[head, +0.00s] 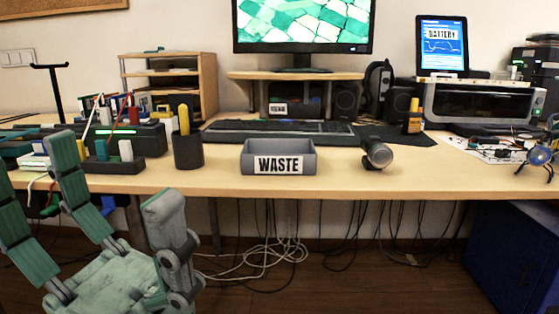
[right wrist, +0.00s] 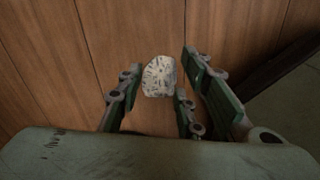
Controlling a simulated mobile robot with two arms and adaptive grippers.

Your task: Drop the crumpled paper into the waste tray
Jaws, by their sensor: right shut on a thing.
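The grey waste tray (head: 309,163) with a "WASTE" label stands near the front edge of the desk, at the middle of the head view. It looks empty, though its floor is only partly visible. The crumpled paper (right wrist: 159,75) is a pale wad with dark marks, in the right wrist view. My right gripper (right wrist: 157,86) is shut on it, with fingers on both sides. The right gripper is outside the head view. My left gripper (head: 112,178) is open and empty at the lower left of the head view, in front of the desk edge.
A dark pen cup (head: 188,151) stands left of the tray and a grey torch (head: 377,154) lies right of it. A keyboard (head: 280,133) is behind. The desk (head: 345,187) is bare around the tray's front. Cables hang below.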

